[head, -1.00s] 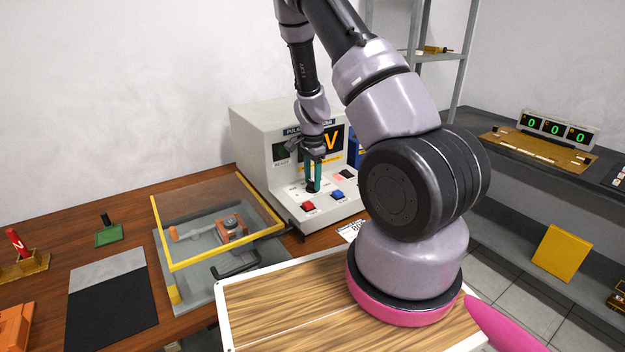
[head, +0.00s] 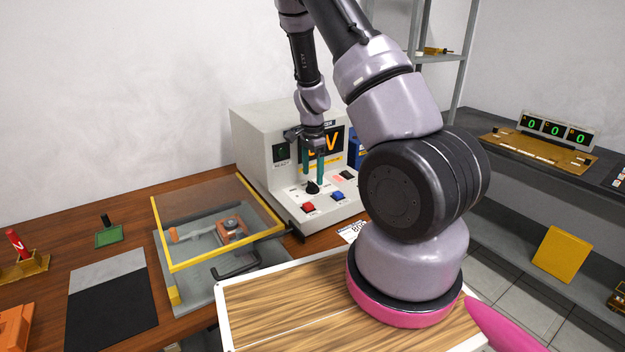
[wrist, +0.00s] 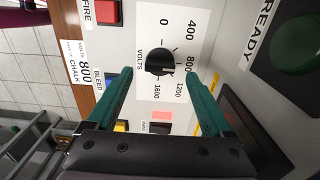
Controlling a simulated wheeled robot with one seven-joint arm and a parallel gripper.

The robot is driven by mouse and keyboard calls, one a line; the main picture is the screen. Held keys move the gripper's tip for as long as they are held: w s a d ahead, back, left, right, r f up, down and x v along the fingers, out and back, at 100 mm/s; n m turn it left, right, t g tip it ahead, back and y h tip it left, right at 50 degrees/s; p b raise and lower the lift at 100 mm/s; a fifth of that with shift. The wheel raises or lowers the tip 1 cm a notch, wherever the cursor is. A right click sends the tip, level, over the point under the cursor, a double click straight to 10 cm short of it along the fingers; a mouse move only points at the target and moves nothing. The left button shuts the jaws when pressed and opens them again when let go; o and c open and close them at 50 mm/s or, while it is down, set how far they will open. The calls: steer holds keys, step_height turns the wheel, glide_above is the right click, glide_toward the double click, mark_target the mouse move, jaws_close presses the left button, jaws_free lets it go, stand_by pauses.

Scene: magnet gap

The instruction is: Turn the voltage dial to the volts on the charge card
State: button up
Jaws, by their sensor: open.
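The voltage dial (head: 312,188) is a black knob on the sloped front panel of the grey pulse machine. In the wrist view the dial (wrist: 160,62) sits on a white scale marked 0, 400, 800, 1200 and 1600. The exact heading of its pointer is hard to tell. The charge card (wrist: 82,66) reads 800 volts and "chalk"; it also shows in the head view (head: 351,231), partly behind my arm. My gripper (head: 313,170) is open and empty, its teal fingers just above the dial. In the wrist view its fingertips (wrist: 160,72) lie either side of the knob.
A red fire button (head: 308,208) and a blue bleed button (head: 338,196) are close to the dial. The orange volts display (head: 333,141) is partly hidden by my gripper. A yellow-framed clear cover (head: 216,215) stands left of the machine.

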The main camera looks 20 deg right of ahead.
step_height(320, 180, up, 8)
stand_by(0.6)
step_height(320, 180, up, 9)
steer(key=n+t+y, duration=0.2)
glide_above(312, 183)
steer(key=s+a, duration=0.2)
steer(key=a, duration=0.1)
steer(key=s+a+r+n+t, duration=0.1)
steer(key=s+r+n, duration=0.15)
steer(key=r, duration=0.25)
steer(key=s+a+r+n, duration=0.1)
steer(key=s+r, duration=0.2)
steer(key=r, duration=0.2)
steer(key=s+a+r+n+t, duration=0.1)
steer(key=s+r+n+t, duration=0.1)
steer(key=s+r, duration=0.3)
steer(key=s+a+r+n+t, duration=0.2)
steer(key=s+r+n, duration=0.2)
steer(key=s, duration=0.7)
step_height(312, 183, up, 2)
steer(key=shift+s+r, duration=0.15)
steer(key=shift+s, duration=0.2)
